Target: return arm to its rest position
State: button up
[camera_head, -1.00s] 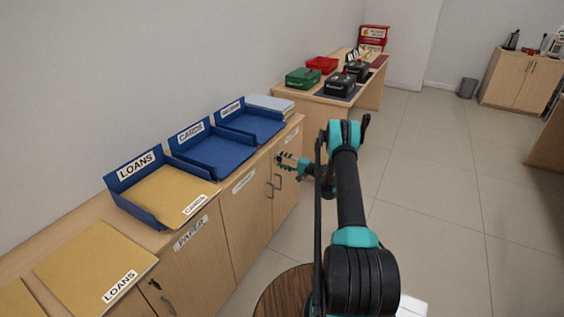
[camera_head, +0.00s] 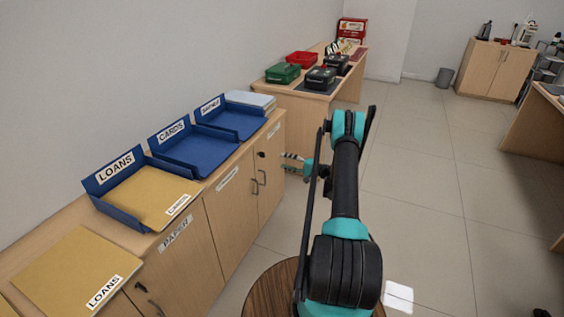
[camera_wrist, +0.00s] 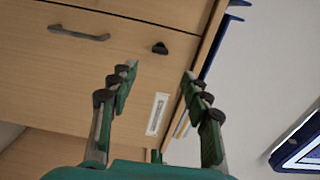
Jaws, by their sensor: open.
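My gripper (camera_head: 288,163) is open and empty in the head view, in front of the cabinet's right-hand doors and below the counter top. My arm bends down to it from the right. In the wrist view, my gripper (camera_wrist: 157,88) shows two spread fingers with nothing between them. The cabinet front (camera_wrist: 130,70) with a handle, a dark lock and a white label lies beyond the fingers. I cannot tell the exact gap between the fingertips and the doors.
The counter holds blue trays marked LOANS (camera_head: 115,168) and CARDS (camera_head: 172,131), and a third blue tray (camera_head: 240,122). A yellow folder (camera_head: 75,275) lies nearer. A round wooden top (camera_head: 262,300) is beneath my arm. The tiled floor (camera_head: 420,190) to the right is open.

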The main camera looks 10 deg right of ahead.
jog(key=s+a+r+n+g+h, duration=0.25)
jog(key=a+r, duration=0.35)
jog(key=r, duration=0.4)
jog(key=s+a+r+g+h, duration=0.2)
jog(key=s+a+r+h, duration=0.2)
jog(key=s+r, duration=0.6)
jog(key=s+d+n+h, duration=0.1)
jog(key=s+h, duration=0.1)
jog(key=s, duration=1)
jog(key=s+d+f+n+g+h, duration=0.1)
jog(key=s+n+h, duration=0.1)
jog(key=s, duration=1)
jog(key=s+d+f+n+g+h, duration=0.1)
jog(key=s+h, duration=0.3)
jog(key=s, duration=0.8)
jog(key=shift+d, duration=0.6)
jog(key=shift+n, duration=0.25)
